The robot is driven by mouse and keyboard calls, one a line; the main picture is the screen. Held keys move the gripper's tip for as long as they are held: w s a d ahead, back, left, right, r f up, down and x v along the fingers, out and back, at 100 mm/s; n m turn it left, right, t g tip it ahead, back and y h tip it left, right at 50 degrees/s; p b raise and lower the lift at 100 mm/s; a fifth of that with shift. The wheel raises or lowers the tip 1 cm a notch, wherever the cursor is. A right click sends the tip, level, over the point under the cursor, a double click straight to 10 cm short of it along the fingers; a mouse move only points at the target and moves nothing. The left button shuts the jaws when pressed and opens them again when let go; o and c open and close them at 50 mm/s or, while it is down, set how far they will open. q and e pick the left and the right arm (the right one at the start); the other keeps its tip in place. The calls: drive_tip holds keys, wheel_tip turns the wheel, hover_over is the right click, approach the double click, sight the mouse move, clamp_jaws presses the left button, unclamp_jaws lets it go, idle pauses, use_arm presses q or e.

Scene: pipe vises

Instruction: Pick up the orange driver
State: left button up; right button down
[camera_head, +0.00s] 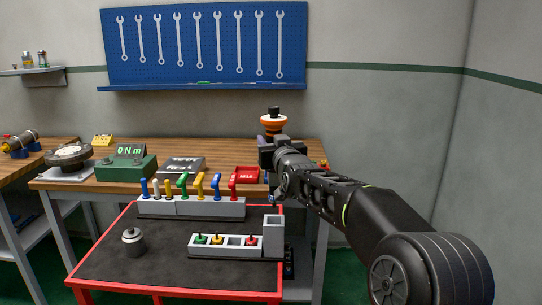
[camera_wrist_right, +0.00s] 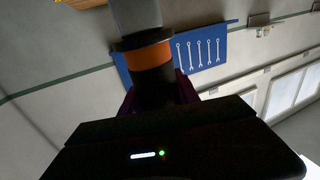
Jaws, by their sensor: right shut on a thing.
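The orange driver (camera_head: 273,121) shows an orange ring with a black part on top, above the back bench's right half. My right gripper (camera_head: 271,145) is shut on it and holds it up in the air. In the right wrist view the driver's orange band (camera_wrist_right: 149,56) sits between black collars, with a grey part running out of the top edge. The gripper body (camera_wrist_right: 175,140) is dark there and hides the driver's lower end. My left gripper is in neither view.
A red-rimmed cart (camera_head: 110,268) in front carries a grey rack (camera_head: 190,207) of coloured handles, a small socket block (camera_head: 196,249) with an empty slot, a tall grey box (camera_head: 273,236) and a metal cylinder (camera_head: 133,243). A torque readout (camera_head: 127,165) stands on the bench.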

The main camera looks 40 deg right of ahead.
drive_tip(key=shift+r, duration=1.05)
